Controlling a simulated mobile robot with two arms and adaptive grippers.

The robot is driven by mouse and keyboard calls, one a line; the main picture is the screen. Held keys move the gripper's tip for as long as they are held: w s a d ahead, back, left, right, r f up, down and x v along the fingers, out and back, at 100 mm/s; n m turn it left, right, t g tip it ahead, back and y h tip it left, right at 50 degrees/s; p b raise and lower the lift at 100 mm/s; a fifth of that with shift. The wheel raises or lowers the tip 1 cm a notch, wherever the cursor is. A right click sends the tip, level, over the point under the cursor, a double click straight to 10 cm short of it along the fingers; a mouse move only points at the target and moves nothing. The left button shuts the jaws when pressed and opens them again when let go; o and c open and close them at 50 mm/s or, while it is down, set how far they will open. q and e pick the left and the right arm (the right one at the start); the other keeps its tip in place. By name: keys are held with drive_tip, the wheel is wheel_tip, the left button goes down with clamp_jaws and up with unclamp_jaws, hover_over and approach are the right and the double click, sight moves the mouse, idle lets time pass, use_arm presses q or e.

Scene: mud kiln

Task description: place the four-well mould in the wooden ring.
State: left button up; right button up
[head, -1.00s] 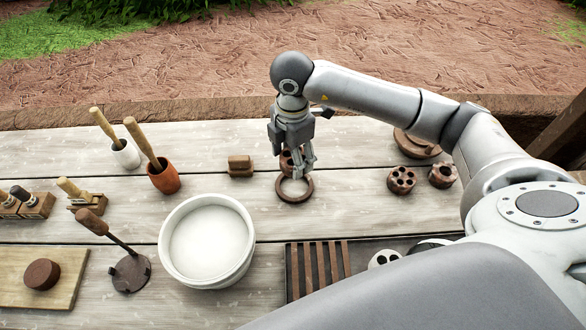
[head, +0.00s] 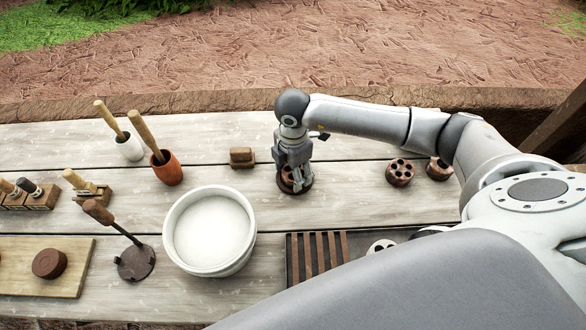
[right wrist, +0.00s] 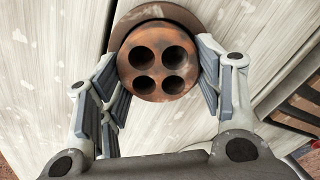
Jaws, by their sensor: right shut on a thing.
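The four-well mould (right wrist: 158,90) is a brown round block with four dark holes. My right gripper (right wrist: 158,72) is shut on it, with one finger at each side. In the head view the right gripper (head: 294,182) points down at the mould, which is partly hidden by the fingers. The wooden ring (right wrist: 152,14) shows as a darker arc around the mould's far edge. In the head view the ring (head: 306,188) lies on the table right under the mould. I cannot tell whether the mould is fully seated in it. My left gripper is not in view.
Two other holed moulds (head: 400,172) stand to the right. A small brown block (head: 242,157) lies to the left. A white bucket (head: 214,231) and a slatted tray (head: 320,254) stand nearer. The table just around the ring is clear.

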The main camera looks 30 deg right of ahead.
drive_tip(key=o, duration=1)
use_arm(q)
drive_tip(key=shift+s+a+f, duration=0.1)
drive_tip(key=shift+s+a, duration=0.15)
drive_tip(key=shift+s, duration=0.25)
use_arm(e)
drive_tip(key=shift+o, duration=1.3)
drive_tip(key=shift+r, duration=0.55)
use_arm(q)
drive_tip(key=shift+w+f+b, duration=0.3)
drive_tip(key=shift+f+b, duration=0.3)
use_arm(e)
wheel_tip(320, 180, up, 11)
